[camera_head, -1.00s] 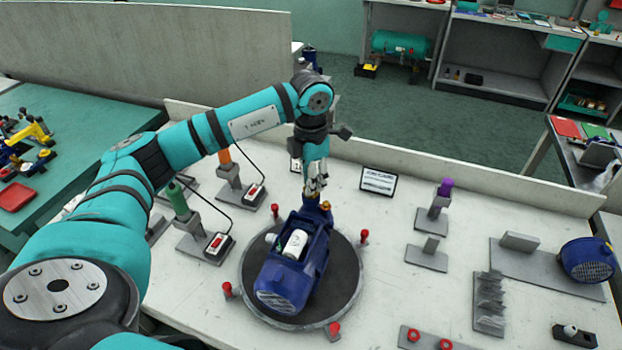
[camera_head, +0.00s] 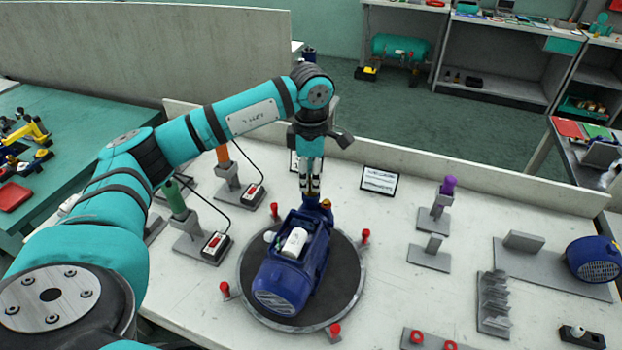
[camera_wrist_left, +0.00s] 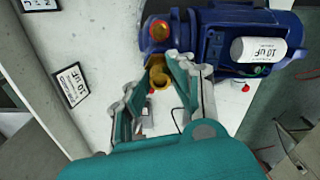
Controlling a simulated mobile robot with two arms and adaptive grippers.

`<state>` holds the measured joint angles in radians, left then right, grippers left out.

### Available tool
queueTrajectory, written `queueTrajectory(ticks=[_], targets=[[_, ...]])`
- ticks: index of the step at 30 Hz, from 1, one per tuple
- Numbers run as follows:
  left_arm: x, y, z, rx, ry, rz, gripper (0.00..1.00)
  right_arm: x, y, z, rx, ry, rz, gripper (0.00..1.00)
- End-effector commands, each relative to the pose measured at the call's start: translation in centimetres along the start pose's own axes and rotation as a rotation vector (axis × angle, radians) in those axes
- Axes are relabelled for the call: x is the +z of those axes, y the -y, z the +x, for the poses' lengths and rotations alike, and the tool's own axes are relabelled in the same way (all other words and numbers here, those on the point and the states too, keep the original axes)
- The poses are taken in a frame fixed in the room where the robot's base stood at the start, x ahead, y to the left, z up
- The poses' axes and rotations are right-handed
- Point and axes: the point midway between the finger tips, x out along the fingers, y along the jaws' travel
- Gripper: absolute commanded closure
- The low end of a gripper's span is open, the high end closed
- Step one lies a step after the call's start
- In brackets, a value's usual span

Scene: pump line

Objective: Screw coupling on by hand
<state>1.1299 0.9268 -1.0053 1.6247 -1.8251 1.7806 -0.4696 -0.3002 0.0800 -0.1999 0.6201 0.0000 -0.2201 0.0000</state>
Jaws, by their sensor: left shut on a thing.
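The blue pump (camera_head: 275,284) lies on a round dark turntable (camera_head: 345,290), a white capacitor (camera_head: 294,242) in its open top. My left gripper (camera_head: 314,193) points down at the pump's far end. In the left wrist view its fingers (camera_wrist_left: 160,70) are closed around a yellow brass coupling (camera_wrist_left: 158,78), close against the pump's end. Whether the coupling's thread is engaged is hidden by the fingers. My right gripper is out of view.
Red-topped clamps (camera_head: 335,330) stand around the turntable. Tool stands with a green handle (camera_head: 174,198) and an orange handle (camera_head: 223,155) are at left. A purple-topped stand (camera_head: 447,186) and another blue motor (camera_head: 594,260) are at right. A low wall edges the bench behind.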

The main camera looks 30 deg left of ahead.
Motion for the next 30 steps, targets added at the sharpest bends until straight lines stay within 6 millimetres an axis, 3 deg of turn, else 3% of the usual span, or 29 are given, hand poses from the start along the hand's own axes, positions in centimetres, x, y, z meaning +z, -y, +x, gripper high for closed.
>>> queueTrajectory(ticks=[8,15,25,30], targets=[[0.0,0.1,0.2,-0.005,-0.004,0.018,1.0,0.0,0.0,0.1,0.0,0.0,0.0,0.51],[0.0,0.1,0.4,-0.006,-0.003,0.272,1.0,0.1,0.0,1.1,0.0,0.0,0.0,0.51],[0.0,0.2,0.3,-0.008,-0.004,0.318,1.0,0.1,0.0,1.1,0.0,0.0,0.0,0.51],[-0.1,0.2,0.5,-0.007,-0.004,0.502,1.0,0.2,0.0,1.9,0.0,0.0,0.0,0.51]])
